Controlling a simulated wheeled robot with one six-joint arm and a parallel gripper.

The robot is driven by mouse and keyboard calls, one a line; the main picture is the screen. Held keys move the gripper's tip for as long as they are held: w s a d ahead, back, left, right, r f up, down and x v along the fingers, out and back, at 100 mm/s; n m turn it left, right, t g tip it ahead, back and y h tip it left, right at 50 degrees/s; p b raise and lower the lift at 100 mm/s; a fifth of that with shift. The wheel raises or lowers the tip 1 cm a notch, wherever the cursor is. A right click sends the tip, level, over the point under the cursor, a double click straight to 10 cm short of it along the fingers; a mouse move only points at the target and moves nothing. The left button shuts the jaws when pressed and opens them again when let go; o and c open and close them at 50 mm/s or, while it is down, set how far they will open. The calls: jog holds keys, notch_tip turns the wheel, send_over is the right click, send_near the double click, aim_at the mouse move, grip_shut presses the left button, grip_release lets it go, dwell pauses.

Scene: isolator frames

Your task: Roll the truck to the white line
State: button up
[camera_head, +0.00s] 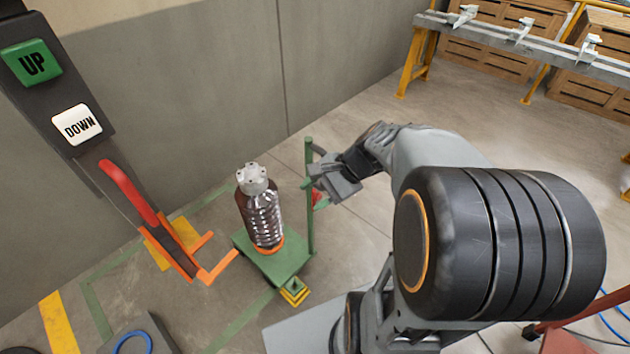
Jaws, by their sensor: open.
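The truck (273,267) is a small green platform with an upright green post (310,215) on its right side. A dark brown ribbed bottle with a grey cap (262,210) stands upright on the platform in an orange ring. My gripper (318,181) is open beside the upper part of the post, with something red just below it. I cannot tell whether the fingers touch the post or sit around it. I see no clear white line on the floor here. My arm hides much of the floor at the right.
A dark column with a green UP button (31,63), a white DOWN button (77,124), a red lever (128,190) and orange forks stands left of the truck. A grey wall is behind. A rail bench (530,45) and wooden crates stand far right. Open floor (370,120) lies behind my arm.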

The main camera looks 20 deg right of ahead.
jog(key=w+d+f+m+t+y+b, duration=0.1)
jog(key=w+d+f+m+t+b, duration=0.4)
jog(key=d+m, duration=0.3)
jog(key=w+d+f+m+t+y+b, duration=0.1)
jog(key=w+d+f+m+t+b, duration=0.2)
jog(key=d+f+m+t+b, duration=0.35)
jog(key=w+d+r+b+x, duration=0.1)
jog(key=r+b+x, duration=0.1)
jog(key=x, duration=1)
jog(key=shift+r+m, duration=0.25)
jog(key=shift+m, duration=0.1)
jog(key=shift+d+t, duration=0.1)
jog(key=shift+t, duration=0.15)
jog(key=shift+c, duration=0.3)
grip_shut()
